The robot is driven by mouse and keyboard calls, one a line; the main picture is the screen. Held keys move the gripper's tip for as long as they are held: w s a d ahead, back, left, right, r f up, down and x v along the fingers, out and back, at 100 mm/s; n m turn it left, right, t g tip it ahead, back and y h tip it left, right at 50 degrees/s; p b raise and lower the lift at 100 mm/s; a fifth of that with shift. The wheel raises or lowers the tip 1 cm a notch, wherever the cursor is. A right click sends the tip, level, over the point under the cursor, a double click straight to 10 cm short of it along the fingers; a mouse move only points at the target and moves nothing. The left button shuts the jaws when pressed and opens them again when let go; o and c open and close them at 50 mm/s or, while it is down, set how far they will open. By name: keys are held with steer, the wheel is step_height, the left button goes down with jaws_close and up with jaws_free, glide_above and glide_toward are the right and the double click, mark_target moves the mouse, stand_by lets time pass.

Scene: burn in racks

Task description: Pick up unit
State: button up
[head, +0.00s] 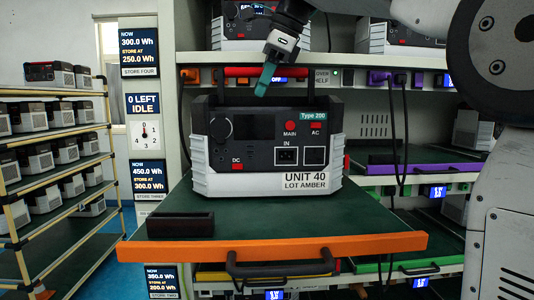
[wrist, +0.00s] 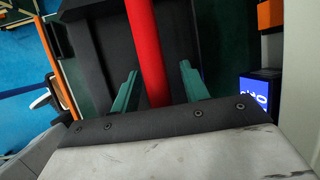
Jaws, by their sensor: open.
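The unit (head: 270,150), labelled UNIT 40, LOT AMBER, is a dark box with light grey lower corners. It stands upright on a green pulled-out tray (head: 330,222) with an orange front edge. Its red carry handle (head: 300,72) runs across the top and also shows in the wrist view (wrist: 146,45). My gripper (head: 264,88) is over the unit's top, at the handle. In the wrist view my gripper (wrist: 158,75) is open, with one teal finger on each side of the red bar. I cannot tell whether either finger touches it.
A small dark block (head: 180,225) lies at the tray's front left. Other trays with purple (head: 450,169) and green edges lie to the right. More units stand on the shelf above, and a shelving rack (head: 60,150) stands at the left. Cables hang right of the unit.

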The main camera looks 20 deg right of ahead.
steer(key=shift+f, duration=0.2)
stand_by(0.3)
jaws_close()
stand_by(1.3)
steer(key=shift+r, duration=0.15)
